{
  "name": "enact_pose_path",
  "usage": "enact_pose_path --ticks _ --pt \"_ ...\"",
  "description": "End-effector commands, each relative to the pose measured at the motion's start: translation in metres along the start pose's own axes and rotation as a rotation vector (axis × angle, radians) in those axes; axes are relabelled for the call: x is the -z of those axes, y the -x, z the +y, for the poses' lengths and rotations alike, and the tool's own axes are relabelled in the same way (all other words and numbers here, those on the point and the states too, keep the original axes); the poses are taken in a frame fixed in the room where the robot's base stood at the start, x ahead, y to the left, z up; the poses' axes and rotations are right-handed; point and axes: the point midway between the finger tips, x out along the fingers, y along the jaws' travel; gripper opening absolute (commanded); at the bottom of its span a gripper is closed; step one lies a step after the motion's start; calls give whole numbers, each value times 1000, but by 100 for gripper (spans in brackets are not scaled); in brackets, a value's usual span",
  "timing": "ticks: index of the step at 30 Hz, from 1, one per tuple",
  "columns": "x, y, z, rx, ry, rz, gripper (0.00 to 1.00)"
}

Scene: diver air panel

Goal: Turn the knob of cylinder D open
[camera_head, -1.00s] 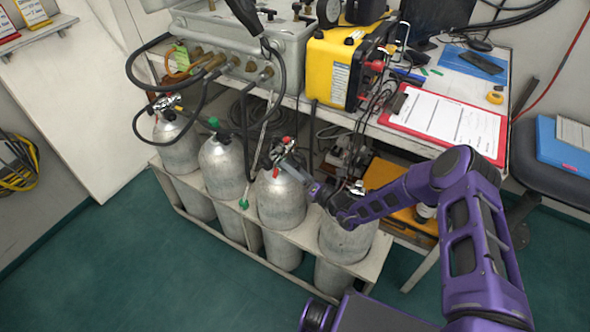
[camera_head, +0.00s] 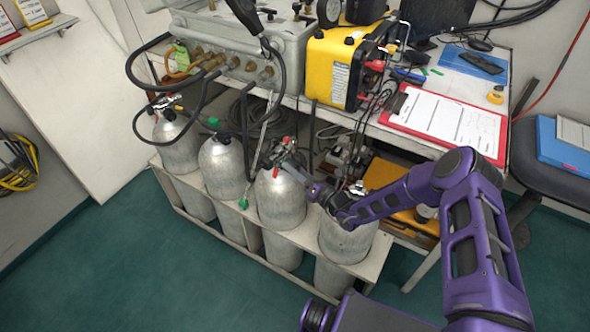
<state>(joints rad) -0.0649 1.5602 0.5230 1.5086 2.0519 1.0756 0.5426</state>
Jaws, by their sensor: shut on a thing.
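Several grey cylinders stand in a row in the white rack; I cannot read any letter that marks cylinder D. My gripper (camera_head: 290,164) reaches from the right to the valve on top of the third cylinder from the left (camera_head: 281,202). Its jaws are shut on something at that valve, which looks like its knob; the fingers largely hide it. A little red (camera_head: 287,140) shows just above the fingers. My wrist is over the rightmost cylinder (camera_head: 345,240) and partly hides its top. The second cylinder (camera_head: 222,168) has a green knob (camera_head: 213,122).
A workbench behind holds a grey manifold box (camera_head: 245,45), a yellow unit (camera_head: 342,65) and a red clipboard (camera_head: 447,120). Black hoses (camera_head: 283,85) hang close to the valves. The white rack (camera_head: 215,217) surrounds the cylinders. The green floor in front is clear.

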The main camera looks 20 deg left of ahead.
Motion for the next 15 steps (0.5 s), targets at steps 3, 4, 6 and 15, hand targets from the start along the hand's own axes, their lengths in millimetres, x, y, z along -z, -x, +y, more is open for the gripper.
enact_pose_path --ticks 3,4,6,15 --pt "0 0 -1 -3 77 -5 0" --pt "0 0 -1 -3 102 -6 0" --pt "1 0 -1 -6 162 -8 0" --pt "0 0 -1 -17 447 -20 0"
